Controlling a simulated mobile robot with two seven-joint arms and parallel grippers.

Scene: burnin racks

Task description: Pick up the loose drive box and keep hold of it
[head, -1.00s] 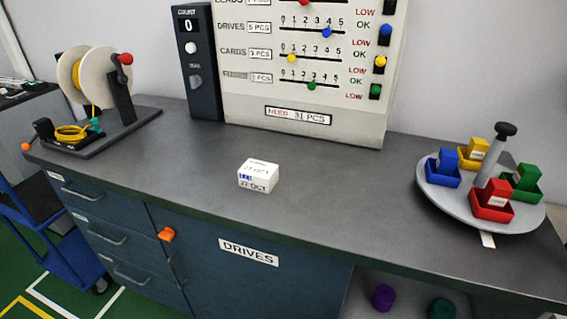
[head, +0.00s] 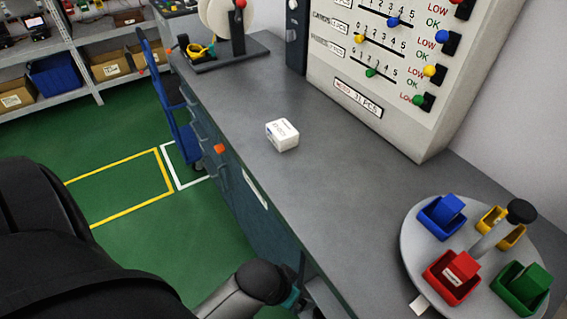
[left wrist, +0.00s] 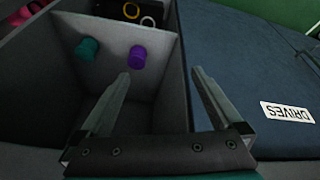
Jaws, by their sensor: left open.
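The loose drive box (head: 282,135), a small white box with printed labels, sits on the grey bench top (head: 310,180) in the head view. Nothing touches it. My left arm comes in low in the head view, in front of the bench, well below the box. In the left wrist view my left gripper (left wrist: 160,78) is open and empty. The box is not in the left wrist view. My right gripper is not in view.
A round turntable (head: 415,245) with red, blue, yellow and green bins stands at the right. A counter panel (head: 335,60) stands behind the box, and a reel stand (head: 235,55) is at the far end. The bench around the box is clear. A blue cart (head: 185,135) stands beyond the bench.

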